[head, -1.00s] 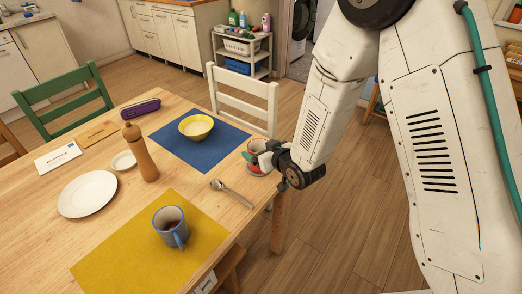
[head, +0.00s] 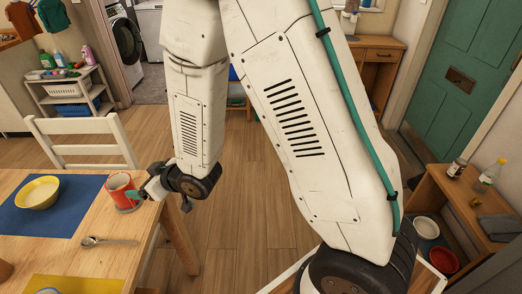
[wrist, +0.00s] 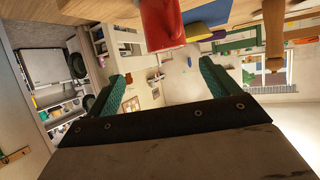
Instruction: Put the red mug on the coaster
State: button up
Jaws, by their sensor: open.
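The red mug (head: 121,186) stands upright near the right edge of the wooden table in the head view. It also shows upside down at the top of the wrist view (wrist: 161,22). My gripper (head: 142,194) is open, with its teal fingers close to the mug's right side and partly covering it in the head view. In the wrist view the mug lies above the gap between the open fingertips (wrist: 162,82), with nothing held there. The mug's base is hard to make out, and I cannot tell whether a coaster lies under it.
A blue mat (head: 60,217) with a yellow bowl (head: 37,192) lies left of the mug. A spoon (head: 105,242) and a yellow mat (head: 75,285) lie nearer. A white chair (head: 82,150) stands behind the table. Open floor (head: 240,225) lies to the right.

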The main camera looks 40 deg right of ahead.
jog(key=s+d+r+m+g+h, duration=0.2)
jog(key=s+d+r+h, duration=0.15)
jog(key=d+r, duration=0.35)
jog(key=s+d+r+m+g+h, duration=0.2)
jog(key=s+d+r+h, duration=0.15)
jog(key=d+r, duration=0.35)
jog(key=s+d+r+m+g, duration=0.1)
jog(key=s+d+r+g, duration=0.1)
jog(key=s, duration=0.6)
jog(key=s+d+r+m+g, duration=0.1)
jog(key=s+d+r+g, duration=0.1)
jog(key=s, duration=0.6)
jog(key=s+d+r+g, duration=0.1)
jog(key=s+d+r, duration=0.1)
jog(key=s, duration=0.5)
jog(key=shift+s+d+r+m+g, duration=0.35)
jog(key=shift+s+d+m+g, duration=0.05)
jog(key=shift+d, duration=0.25)
